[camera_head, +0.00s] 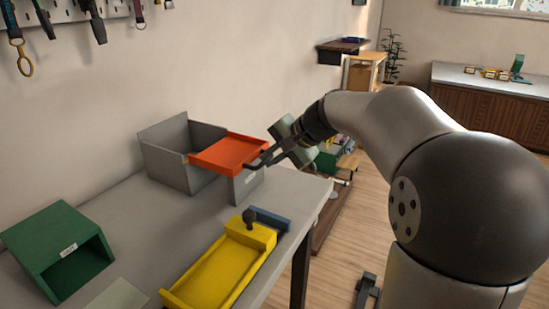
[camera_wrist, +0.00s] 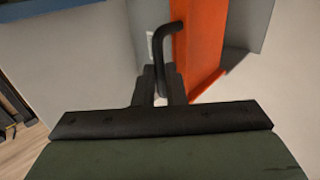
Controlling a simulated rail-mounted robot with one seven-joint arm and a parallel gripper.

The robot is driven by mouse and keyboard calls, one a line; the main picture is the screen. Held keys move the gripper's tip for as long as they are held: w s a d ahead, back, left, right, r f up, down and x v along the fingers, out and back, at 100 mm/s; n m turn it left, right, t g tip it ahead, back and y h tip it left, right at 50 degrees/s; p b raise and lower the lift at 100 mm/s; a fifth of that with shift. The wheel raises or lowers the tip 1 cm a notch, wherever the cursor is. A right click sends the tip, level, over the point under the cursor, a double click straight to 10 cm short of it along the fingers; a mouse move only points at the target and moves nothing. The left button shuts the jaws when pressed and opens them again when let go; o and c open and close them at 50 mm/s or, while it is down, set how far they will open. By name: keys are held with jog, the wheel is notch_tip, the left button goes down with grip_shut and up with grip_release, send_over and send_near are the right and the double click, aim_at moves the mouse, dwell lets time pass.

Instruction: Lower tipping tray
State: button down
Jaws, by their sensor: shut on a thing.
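The orange tipping tray (camera_head: 229,152) sits at the top of a grey open box (camera_head: 170,160), near its right side, and looks about level. Its dark handle sticks out to the right. My gripper (camera_head: 268,160) reaches in from the right and is shut on this handle. In the wrist view the bent black handle (camera_wrist: 172,45) runs between the fingers of my gripper (camera_wrist: 160,88), beside the orange tray (camera_wrist: 203,40). The inside of the grey box is partly hidden by the tray.
A yellow tray (camera_head: 212,279) with a dark knob lies at the front of the grey table (camera_head: 160,222). A green open box (camera_head: 58,250) stands at the left. A pegboard with hanging tools is on the wall. The table's right edge is close to my gripper.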

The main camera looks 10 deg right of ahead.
jog(key=shift+s+f, duration=0.15)
jog(key=shift+f, duration=0.35)
jog(key=c, duration=1.5)
grip_release()
jog(key=shift+d, duration=0.1)
jog(key=shift+r, duration=0.1)
jog(key=p+v, duration=0.3)
jog(key=v, duration=1.4)
jog(key=shift+r, duration=0.2)
jog(key=shift+d, duration=0.1)
